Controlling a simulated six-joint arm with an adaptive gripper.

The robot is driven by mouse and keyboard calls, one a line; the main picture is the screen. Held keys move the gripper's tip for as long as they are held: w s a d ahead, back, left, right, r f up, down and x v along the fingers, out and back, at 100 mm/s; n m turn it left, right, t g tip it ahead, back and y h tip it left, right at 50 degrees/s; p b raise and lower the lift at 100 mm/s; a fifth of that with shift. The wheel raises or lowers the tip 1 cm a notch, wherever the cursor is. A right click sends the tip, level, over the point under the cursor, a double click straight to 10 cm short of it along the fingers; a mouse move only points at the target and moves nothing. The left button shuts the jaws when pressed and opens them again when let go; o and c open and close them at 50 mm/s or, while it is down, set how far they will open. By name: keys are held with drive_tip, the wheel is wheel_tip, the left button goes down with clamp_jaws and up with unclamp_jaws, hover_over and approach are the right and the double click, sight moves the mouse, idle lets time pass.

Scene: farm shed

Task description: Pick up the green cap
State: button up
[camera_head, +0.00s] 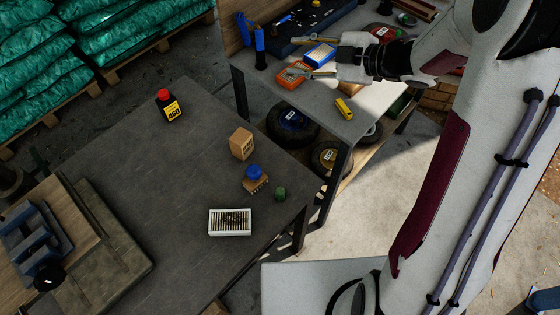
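The green cap (280,193) is a small, dark green, round piece. It sits near the right edge of the dark grey table (150,220), just right of and below a blue-topped brush (254,178). My gripper (293,56) is well away from it, up over the workbench (352,127) at the top. Its two fingers point left and stand apart, with no held thing visible between them. A blue-and-white box (320,55) and an orange box (292,74) show below or beside the fingers; their exact height gap is unclear.
A yellow item (344,109) lies on the workbench. A blue spray-like bottle (260,47) stands at its left edge.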

drive_tip(key=s+f+g+y, duration=0.2)
drive_tip(key=s+f, duration=0.1)
drive_tip(key=f, duration=0.4)
drive_tip(key=s+f+g+y, duration=0.1)
drive_tip(key=s+f+g, duration=0.1)
drive_tip(key=s+f, duration=0.3)
drive_tip(key=m+g+y, duration=0.2)
drive_tip(key=m+y, duration=0.1)
drive_tip(key=y, duration=0.1)
approach(280, 190)
drive_tip(key=shift+w+a+f, duration=0.2)
drive_tip(key=shift+a, duration=0.35)
drive_tip(key=shift+w+a+f, duration=0.2)
drive_tip(key=shift+w+a, duration=0.05)
drive_tip(key=shift+a, duration=0.3)
drive_tip(key=shift+w+a, duration=0.1)
drive_tip(key=shift+a, duration=1.2)
drive_tip(key=shift+s+a+r, duration=0.1)
drive_tip(key=shift+s+a, duration=0.05)
drive_tip(key=shift+a, duration=0.65)
drive_tip(key=shift+s+a+r, duration=0.1)
drive_tip(key=shift+a, duration=0.75)
drive_tip(key=shift+w+a, duration=0.15)
drive_tip(key=shift+a, duration=0.8)
drive_tip(key=c, duration=0.9)
